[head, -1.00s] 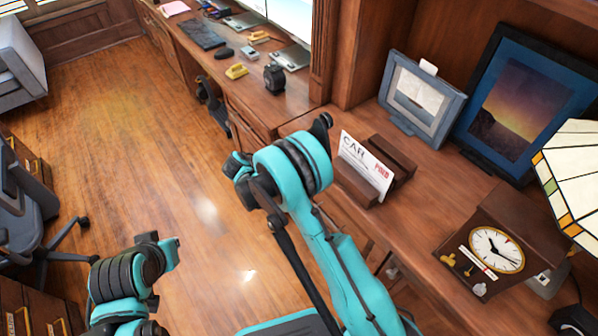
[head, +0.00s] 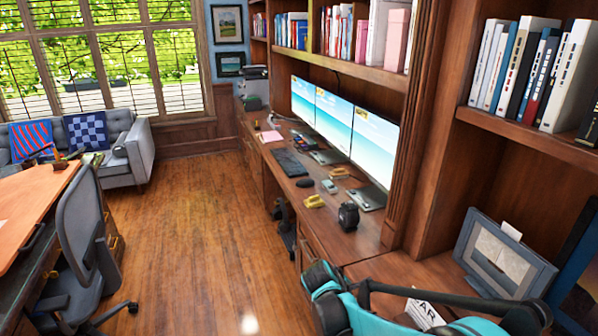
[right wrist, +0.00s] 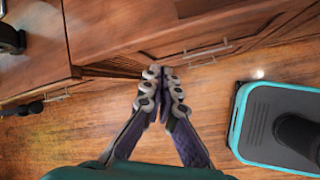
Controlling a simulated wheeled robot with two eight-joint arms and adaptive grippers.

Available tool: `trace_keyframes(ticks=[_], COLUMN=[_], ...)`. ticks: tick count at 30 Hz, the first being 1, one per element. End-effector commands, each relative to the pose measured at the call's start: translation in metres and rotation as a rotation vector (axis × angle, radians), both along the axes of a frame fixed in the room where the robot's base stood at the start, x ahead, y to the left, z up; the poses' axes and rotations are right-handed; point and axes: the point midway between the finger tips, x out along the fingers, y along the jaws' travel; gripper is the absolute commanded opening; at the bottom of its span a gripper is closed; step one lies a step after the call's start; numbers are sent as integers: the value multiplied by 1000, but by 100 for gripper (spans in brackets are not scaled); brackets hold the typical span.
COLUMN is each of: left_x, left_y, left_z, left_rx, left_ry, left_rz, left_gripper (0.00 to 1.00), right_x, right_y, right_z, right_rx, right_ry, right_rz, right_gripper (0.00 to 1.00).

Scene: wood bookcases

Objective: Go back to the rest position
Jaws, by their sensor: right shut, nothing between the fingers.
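My right gripper (right wrist: 161,90) is shut and empty in the right wrist view. It points down over the wood floor beside the cabinet fronts, with my own teal-edged base to its right. In the head view my right arm (head: 400,300) crosses the lower right in front of the counter, and its gripper cannot be made out there. My left arm and left gripper are outside both current views.
An office chair (head: 85,250) and desk stand at left. The floor (head: 190,230) between is clear.

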Motion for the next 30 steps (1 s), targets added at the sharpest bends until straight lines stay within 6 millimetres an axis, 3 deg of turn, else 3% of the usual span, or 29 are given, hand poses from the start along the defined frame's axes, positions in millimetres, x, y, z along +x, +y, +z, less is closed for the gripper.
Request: trace_keyframes(ticks=[1, 6, 12, 21, 30], left_x=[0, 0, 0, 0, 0], left_y=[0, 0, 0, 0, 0], left_z=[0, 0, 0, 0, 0], left_rx=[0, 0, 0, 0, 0], left_ry=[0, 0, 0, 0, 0], left_rz=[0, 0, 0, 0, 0], left_gripper=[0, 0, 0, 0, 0], right_x=[-14, -58, -116, -190, -210], right_y=[-7, -17, -23, -21, -18], right_z=[15, 53, 80, 89, 86], right_rx=[58, 272, 530, 895, 1029], right_ry=[-43, -192, -348, -530, -586], right_rz=[-60, -281, -564, -983, -1142], right_gripper=[0, 0, 0, 0, 0])
